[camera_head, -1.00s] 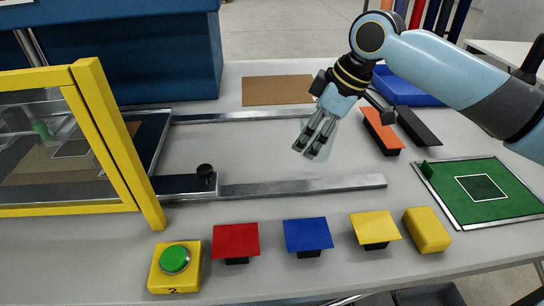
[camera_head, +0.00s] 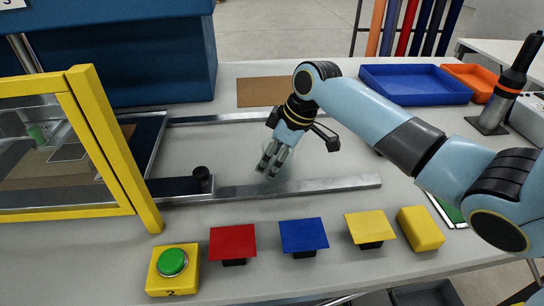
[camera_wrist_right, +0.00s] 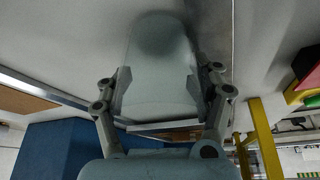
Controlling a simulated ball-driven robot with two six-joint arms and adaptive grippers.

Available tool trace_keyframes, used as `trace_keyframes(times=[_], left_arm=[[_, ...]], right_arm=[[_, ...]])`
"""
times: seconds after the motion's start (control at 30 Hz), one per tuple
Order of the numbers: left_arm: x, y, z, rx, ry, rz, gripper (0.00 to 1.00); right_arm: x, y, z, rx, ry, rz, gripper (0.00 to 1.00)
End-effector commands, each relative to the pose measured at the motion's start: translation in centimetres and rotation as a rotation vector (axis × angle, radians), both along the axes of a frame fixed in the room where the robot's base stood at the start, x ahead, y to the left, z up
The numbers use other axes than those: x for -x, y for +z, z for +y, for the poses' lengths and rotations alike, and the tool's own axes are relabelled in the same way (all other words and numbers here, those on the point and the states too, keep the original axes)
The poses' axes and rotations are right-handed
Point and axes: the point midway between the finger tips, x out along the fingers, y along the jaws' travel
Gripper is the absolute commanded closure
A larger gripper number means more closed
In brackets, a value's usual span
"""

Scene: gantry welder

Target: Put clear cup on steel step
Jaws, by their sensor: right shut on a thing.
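The clear cup (camera_wrist_right: 160,62) is between the fingers of my right gripper (camera_wrist_right: 158,92) in the right wrist view, and the gripper is shut on it. In the head view my right gripper (camera_head: 269,168) points down over the middle of the table, just behind the front steel bar (camera_head: 325,185). The see-through cup is hard to make out there. The steel bar lies flat and long across the table. I cannot tell for sure whether it is the steel step. My left gripper is not in view.
A yellow-framed clear guard (camera_head: 105,150) stands at the left. Red (camera_head: 232,241), blue (camera_head: 303,235) and yellow (camera_head: 370,227) plates line the front, beside a green button (camera_head: 172,262). A blue tray (camera_head: 415,84) is at the back right.

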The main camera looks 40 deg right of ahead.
Motion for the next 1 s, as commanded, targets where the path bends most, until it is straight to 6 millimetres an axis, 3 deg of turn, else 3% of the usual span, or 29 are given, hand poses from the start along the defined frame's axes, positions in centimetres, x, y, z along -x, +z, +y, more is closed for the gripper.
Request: trace_keyframes(times=[0.1, 0.13, 0.33, 0.73, 1.0], left_arm=[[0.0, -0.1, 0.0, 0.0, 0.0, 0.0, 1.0], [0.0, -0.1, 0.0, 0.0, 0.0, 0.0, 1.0], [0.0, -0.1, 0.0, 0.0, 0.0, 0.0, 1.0], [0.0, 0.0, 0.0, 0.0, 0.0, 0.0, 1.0], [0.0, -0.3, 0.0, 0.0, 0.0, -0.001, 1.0]], right_arm=[[0.0, -0.3, 0.0, 0.0, -0.001, 0.002, 0.65], [0.0, -0.3, 0.0, 0.0, -0.001, 0.002, 0.33], [0.0, -0.2, 0.0, -0.001, -0.001, 0.001, 0.07], [0.1, 0.5, -0.2, 0.001, 0.0, -0.001, 0.05], [1.9, 5.6, -1.5, 0.005, 0.001, -0.003, 0.05]])
